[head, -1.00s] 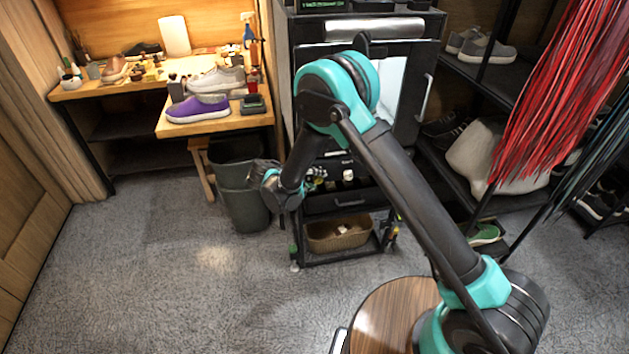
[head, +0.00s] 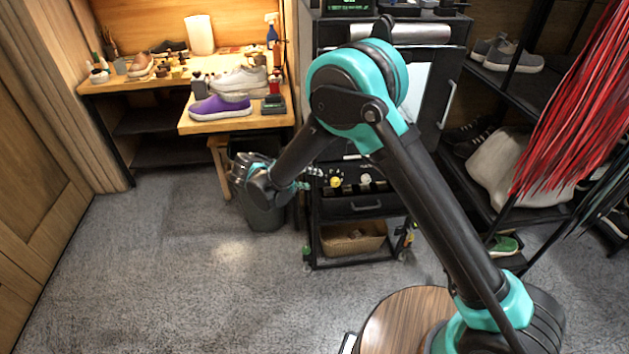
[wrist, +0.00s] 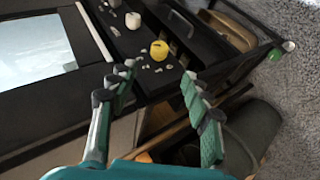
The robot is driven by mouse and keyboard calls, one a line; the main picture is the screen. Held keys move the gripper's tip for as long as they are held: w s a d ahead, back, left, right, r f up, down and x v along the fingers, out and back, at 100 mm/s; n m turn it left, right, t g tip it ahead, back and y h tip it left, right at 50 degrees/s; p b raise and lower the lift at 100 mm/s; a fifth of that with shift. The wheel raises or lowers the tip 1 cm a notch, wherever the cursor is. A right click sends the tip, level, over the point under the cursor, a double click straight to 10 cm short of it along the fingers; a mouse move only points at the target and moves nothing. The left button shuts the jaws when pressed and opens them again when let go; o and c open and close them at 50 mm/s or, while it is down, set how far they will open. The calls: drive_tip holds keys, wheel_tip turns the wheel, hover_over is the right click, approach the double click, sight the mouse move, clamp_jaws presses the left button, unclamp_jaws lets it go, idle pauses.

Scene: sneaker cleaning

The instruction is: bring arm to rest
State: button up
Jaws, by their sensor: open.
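My gripper (wrist: 158,100) shows in the wrist view with its two teal and grey fingers spread apart and nothing between them. In the head view my arm is bent, with its wrist end low in front of the dark waste bin (head: 262,212); the fingers there are small and partly hidden. The fingers point toward the black cart (head: 362,207), which also shows beyond the fingertips in the wrist view.
A wooden bench (head: 225,125) at the back left holds a purple shoe (head: 220,108) and a white shoe (head: 243,80). Shoe shelves and red hanging strands (head: 585,95) are at the right. The grey carpet (head: 180,280) at the front left is clear.

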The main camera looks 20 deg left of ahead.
idle(0.4)
drive_tip(key=w+d+r+m+g+y, duration=0.15)
drive_tip(key=w+d+r, duration=0.25)
drive_tip(key=d, duration=1)
drive_tip(key=w+d+r+m+g, duration=0.1)
drive_tip(key=w+d+r+g, duration=0.25)
drive_tip(key=d, duration=1.05)
drive_tip(key=s+d+r+m+y, duration=0.1)
drive_tip(key=s+d+m+y, duration=0.3)
drive_tip(key=d, duration=1)
drive_tip(key=s+d+f+m, duration=0.2)
drive_tip(key=s+d, duration=0.8)
drive_tip(key=s, duration=0.3)
drive_tip(key=shift+s, duration=0.15)
